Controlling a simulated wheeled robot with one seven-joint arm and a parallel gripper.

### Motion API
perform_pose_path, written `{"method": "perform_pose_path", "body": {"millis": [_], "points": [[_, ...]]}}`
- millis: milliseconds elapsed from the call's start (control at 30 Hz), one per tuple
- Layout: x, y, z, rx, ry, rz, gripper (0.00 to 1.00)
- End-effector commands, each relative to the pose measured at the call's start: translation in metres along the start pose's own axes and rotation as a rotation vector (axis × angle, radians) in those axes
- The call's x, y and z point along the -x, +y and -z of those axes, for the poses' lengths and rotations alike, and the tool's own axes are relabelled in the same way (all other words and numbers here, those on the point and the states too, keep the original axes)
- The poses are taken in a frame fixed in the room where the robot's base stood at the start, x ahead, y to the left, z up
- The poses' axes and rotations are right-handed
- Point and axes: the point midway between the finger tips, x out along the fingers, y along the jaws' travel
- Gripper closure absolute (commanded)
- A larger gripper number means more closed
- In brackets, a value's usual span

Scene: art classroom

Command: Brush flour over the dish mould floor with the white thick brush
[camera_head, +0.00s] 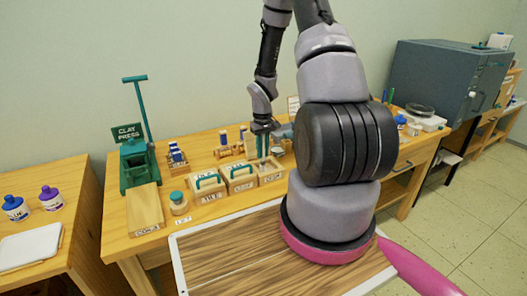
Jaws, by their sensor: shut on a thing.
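My gripper (263,152) is small in view above the wooden table, just over the rightmost of three labelled wooden boxes (270,177). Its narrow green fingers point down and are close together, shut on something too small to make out. I cannot tell whether it touches the box. The other two boxes, the left box (211,194) and the middle box (241,184), have green arched handles. I cannot pick out the white thick brush or the dish mould. My arm hides part of the table's right side.
A green clay press (137,165) stands at the table's left, behind a wooden block (145,209). A jar with a green lid (179,203) is beside the boxes. Racks with blue-topped items (177,158) stand behind. A grey kiln (445,80) is at the right.

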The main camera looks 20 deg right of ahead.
Motion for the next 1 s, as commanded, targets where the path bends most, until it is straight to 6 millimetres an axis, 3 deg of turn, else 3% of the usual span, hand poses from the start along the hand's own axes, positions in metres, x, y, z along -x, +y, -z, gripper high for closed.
{"method": "perform_pose_path", "body": {"millis": [1000], "points": [[-0.001,0.022,0.000,-0.001,0.000,0.000,1.00]]}}
